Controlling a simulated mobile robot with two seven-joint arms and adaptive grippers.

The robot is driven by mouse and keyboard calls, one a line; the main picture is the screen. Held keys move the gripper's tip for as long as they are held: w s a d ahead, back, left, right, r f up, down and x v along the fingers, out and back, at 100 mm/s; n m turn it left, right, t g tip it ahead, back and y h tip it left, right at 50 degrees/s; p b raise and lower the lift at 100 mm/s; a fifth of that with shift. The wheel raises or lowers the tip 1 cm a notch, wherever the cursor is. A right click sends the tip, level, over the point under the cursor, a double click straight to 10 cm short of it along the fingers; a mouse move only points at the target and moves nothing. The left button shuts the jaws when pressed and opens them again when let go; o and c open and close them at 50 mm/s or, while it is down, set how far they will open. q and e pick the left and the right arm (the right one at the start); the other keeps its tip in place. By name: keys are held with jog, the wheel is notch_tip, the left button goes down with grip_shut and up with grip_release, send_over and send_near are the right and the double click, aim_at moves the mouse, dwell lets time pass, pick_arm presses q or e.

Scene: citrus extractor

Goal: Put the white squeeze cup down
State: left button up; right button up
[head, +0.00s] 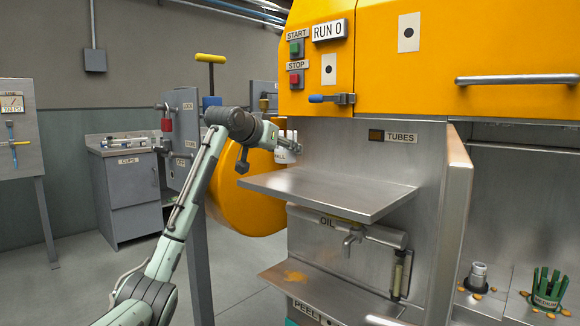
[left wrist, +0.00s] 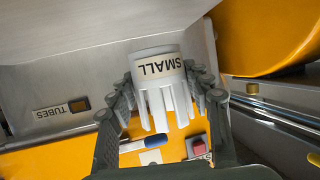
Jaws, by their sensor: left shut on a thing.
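The white squeeze cup (left wrist: 160,92), with slotted prongs and a SMALL label, is between the fingers of my left gripper (left wrist: 163,74) in the left wrist view. The fingers are shut on its sides. In the head view my left gripper (head: 284,142) reaches in from the left, and the white cup (head: 288,153) shows at its tip. They are above the back left part of the steel shelf (head: 325,192); I cannot tell how large the gap is. The gripper partly hides the cup. My right gripper is not in view.
The shelf top is bare. The orange machine with START (head: 296,48) and STOP (head: 296,79) buttons rises behind it. A CUPS cabinet (head: 128,195) stands at left.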

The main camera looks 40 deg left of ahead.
aim_at(288, 180)
pick_arm(q)
jog(key=shift+x, duration=0.9)
notch_tip(288, 180, down, 4)
jog(key=shift+d+r, duration=0.1)
jog(key=shift+d, duration=0.05)
jog(key=shift+f, duration=0.3)
jog(key=o, duration=1.4)
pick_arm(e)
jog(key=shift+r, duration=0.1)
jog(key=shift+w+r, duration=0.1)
